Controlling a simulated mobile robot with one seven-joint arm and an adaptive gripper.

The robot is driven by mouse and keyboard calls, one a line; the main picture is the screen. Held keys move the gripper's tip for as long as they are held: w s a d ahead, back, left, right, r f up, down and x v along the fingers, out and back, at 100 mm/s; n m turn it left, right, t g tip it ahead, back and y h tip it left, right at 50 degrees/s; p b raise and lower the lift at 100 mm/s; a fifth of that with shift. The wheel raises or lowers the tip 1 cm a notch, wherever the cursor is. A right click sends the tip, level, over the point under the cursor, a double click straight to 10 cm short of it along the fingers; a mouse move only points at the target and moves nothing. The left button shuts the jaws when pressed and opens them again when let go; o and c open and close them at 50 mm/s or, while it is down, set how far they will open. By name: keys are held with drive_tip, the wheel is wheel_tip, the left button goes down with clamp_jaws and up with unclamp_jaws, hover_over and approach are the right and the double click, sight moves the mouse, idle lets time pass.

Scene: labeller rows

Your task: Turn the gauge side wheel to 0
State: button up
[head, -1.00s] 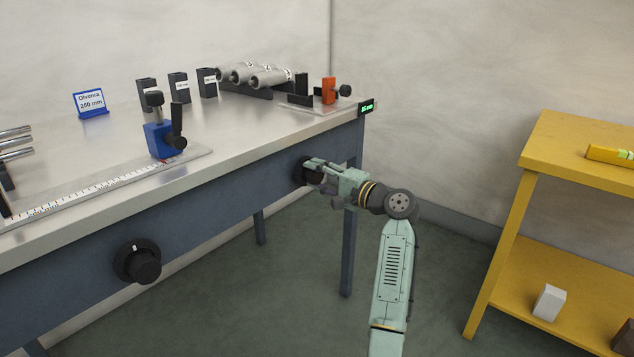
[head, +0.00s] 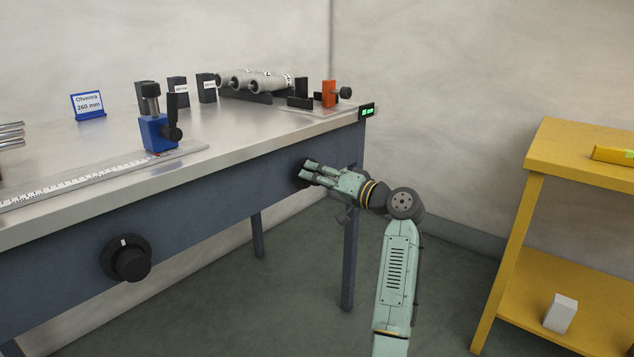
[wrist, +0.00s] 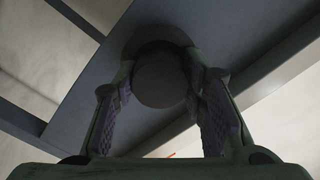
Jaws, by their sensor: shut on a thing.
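The gauge side wheel is a dark round knob on the bench's blue-grey front panel, near its right end. In the wrist view the wheel (wrist: 160,82) sits between the two fingers. My gripper (head: 305,172) is shut on it, and its fingers cover most of the wheel in the head view. The gauge's small black display (head: 366,111) with green digits sits at the bench corner above; I cannot read the digits surely. The gauge (head: 328,94) has an orange block, black jaws and a dark knob on top of the bench.
A second black wheel (head: 126,258) is on the front panel at left. A blue stop (head: 159,134) stands by a ruler (head: 85,184). A sign (head: 88,105) reads 260 mm. Several metal cylinders (head: 262,80) lie at the back. A yellow shelf (head: 580,145) stands right; floor between is clear.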

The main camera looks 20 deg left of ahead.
drive_tip(key=shift+n, duration=0.3)
drive_tip(key=o, duration=1.2)
drive_tip(key=shift+d, duration=0.1)
drive_tip(key=v, duration=1.2)
